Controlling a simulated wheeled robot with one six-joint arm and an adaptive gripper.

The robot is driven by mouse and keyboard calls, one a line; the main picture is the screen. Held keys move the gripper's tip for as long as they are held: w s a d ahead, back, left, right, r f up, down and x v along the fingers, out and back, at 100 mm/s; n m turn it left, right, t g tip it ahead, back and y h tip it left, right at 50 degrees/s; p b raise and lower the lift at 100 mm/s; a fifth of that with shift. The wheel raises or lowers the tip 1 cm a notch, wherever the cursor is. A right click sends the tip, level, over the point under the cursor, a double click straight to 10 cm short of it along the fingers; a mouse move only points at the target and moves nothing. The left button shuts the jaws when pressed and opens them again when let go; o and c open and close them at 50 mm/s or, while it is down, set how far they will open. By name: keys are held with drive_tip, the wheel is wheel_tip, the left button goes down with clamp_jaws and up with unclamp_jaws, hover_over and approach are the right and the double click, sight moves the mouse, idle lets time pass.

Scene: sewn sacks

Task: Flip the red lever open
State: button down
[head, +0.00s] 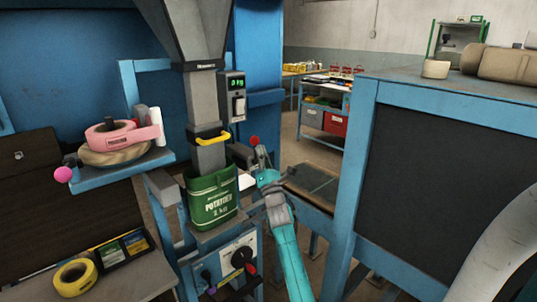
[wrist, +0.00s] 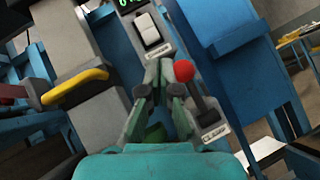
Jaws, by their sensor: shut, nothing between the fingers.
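The red lever has a round red knob (head: 254,141) on a dark arm, beside the grey filling spout. In the wrist view its red knob (wrist: 184,70) stands up at the top of the dark arm, which runs down to a labelled plate. My gripper (head: 263,157) is shut and empty, close to the knob in the head view. In the wrist view my gripper's tips (wrist: 159,68) are just left of the knob. I cannot tell whether they touch it.
A green potato sack (head: 212,204) hangs under the spout. A yellow handle (head: 211,138) crosses the spout, left of my gripper. A grey switch box (head: 234,97) with a green display is above. A blue-framed dark panel (head: 445,185) stands at right.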

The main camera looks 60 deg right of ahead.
drive_tip(key=s+a+r, duration=0.3)
drive_tip(key=s+a, duration=0.1)
drive_tip(key=s, duration=0.2)
drive_tip(key=shift+s+r, duration=0.2)
drive_tip(key=shift+r, duration=0.2)
idle(0.7)
drive_tip(key=s+a+f+m+g+y, duration=0.1)
drive_tip(key=s+a+f+m+y, duration=0.35)
drive_tip(key=a+f, duration=0.85)
drive_tip(key=s+a+f+m+y, duration=0.3)
drive_tip(key=s+a+f+m, duration=0.2)
drive_tip(key=a+f, duration=0.8)
drive_tip(key=s+a+m+g+y, duration=0.1)
drive_tip(key=s+a+m, duration=0.3)
drive_tip(key=s, duration=0.6)
drive_tip(key=s+a+f+m+g+y, duration=0.1)
drive_tip(key=s+a+m+y, duration=0.3)
drive_tip(key=s+a, duration=0.4)
drive_tip(key=s+a+f+m+g+y, duration=0.1)
drive_tip(key=s+a, duration=0.5)
drive_tip(key=s, duration=0.6)
drive_tip(key=m+g+y, duration=0.1)
drive_tip(key=m+g, duration=0.1)
drive_tip(key=m, duration=0.1)
drive_tip(key=shift+a+f+m, duration=0.25)
drive_tip(key=shift+a+m, duration=0.05)
drive_tip(key=shift+m, duration=0.05)
